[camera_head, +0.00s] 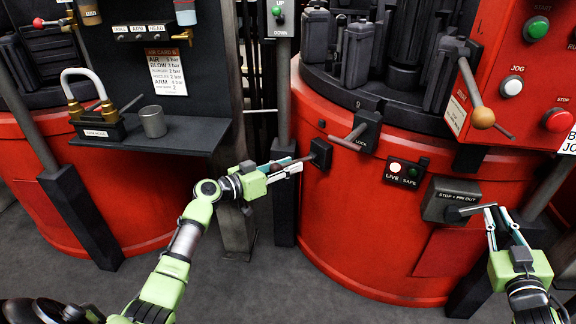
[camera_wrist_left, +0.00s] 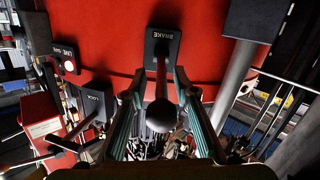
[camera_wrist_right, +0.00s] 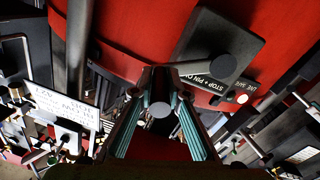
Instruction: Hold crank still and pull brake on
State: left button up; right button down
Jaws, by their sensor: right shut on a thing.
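The brake (camera_head: 320,153) is a dark box with a lever on the red drum; its BRAKE label reads in the left wrist view (camera_wrist_left: 163,42). My left gripper (camera_head: 298,163) is open around the brake lever, one finger on each side, with the lever's round knob (camera_wrist_left: 161,115) between them. My right gripper (camera_head: 490,208) is shut on the bar handle (camera_head: 471,210) of the grey box marked STOP + PIN OUT (camera_head: 450,199). The handle's round end (camera_wrist_right: 160,109) shows between its fingers. A crank-like arm with a wooden knob (camera_head: 483,117) is on the red control panel, untouched.
A LOCK lever (camera_head: 352,138) stands out of the drum (camera_head: 350,240) beside the brake. A LIVE/SAFE lamp plate (camera_head: 405,172) sits between the grippers. A dark post (camera_head: 284,200) stands close to my left gripper. The shelf (camera_head: 180,140) at left holds a cup.

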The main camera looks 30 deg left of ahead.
pick_arm(q)
jog(key=shift+s+a+r, duration=0.1)
jog(key=shift+a, duration=0.05)
pick_arm(e)
jog(key=shift+a, duration=0.1)
pick_arm(q)
jog(key=v, duration=1.1)
jog(key=shift+s, duration=0.4)
pick_arm(e)
jog(key=shift+f, duration=0.1)
pick_arm(q)
jog(key=shift+a, duration=0.1)
pick_arm(e)
jog(key=c, duration=1.9)
grip_release()
jog(key=v, duration=1.2)
